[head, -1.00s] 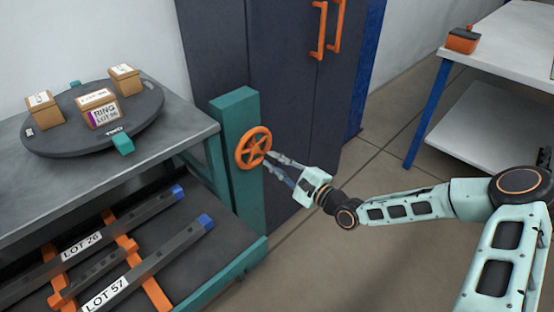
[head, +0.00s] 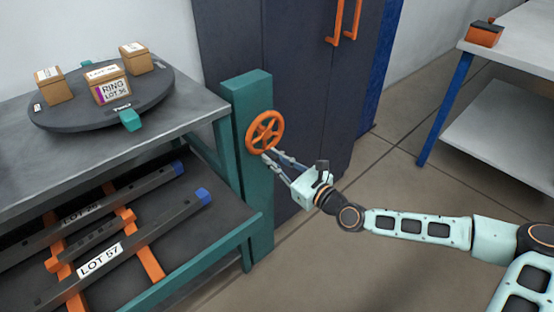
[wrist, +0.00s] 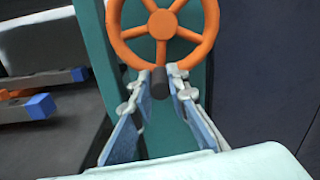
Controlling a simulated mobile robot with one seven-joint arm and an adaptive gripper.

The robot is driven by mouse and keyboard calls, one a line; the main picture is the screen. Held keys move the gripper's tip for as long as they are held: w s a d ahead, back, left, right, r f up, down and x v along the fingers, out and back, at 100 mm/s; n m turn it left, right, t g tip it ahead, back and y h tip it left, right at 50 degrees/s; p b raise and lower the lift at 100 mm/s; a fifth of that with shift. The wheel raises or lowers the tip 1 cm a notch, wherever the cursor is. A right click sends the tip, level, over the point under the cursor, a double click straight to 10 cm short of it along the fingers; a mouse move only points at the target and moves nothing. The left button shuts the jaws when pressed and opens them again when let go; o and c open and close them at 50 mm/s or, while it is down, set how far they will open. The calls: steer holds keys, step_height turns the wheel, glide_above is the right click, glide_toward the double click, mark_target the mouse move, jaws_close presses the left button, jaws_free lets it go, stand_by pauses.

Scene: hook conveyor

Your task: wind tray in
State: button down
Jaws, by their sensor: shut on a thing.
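An orange handwheel (head: 264,132) is mounted on a teal post (head: 250,95) at the bench's right end. Its dark crank knob (wrist: 160,82) is at the bottom of the rim in the wrist view. My gripper (head: 267,155) is shut on this knob, with one finger on each side. The dark tray (head: 215,225) lies low under the bench, partly covered by the bench top. It bears dark bars with blue ends, one labelled LOT 57 (head: 100,261), across orange supports (head: 150,262).
On the grey bench top (head: 190,118) stands a round black turntable (head: 60,122) with small cardboard boxes (head: 108,85). A dark cabinet (head: 290,70) with orange handles stands behind the wheel. A white table (head: 520,45) with an orange box (head: 485,33) is at right. The floor between is clear.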

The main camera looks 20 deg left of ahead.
steer(key=shift+s+a+m, duration=0.15)
steer(key=shift+s+m, duration=0.15)
steer(key=shift+m, duration=0.2)
steer(key=c, duration=1.8)
jaws_free()
steer(key=shift+c, duration=0.2)
steer(key=shift+s+d, duration=0.2)
steer(key=shift+d, duration=0.35)
steer(key=v, duration=1)
steer(key=shift+s+d, duration=0.25)
steer(key=shift+s, duration=0.1)
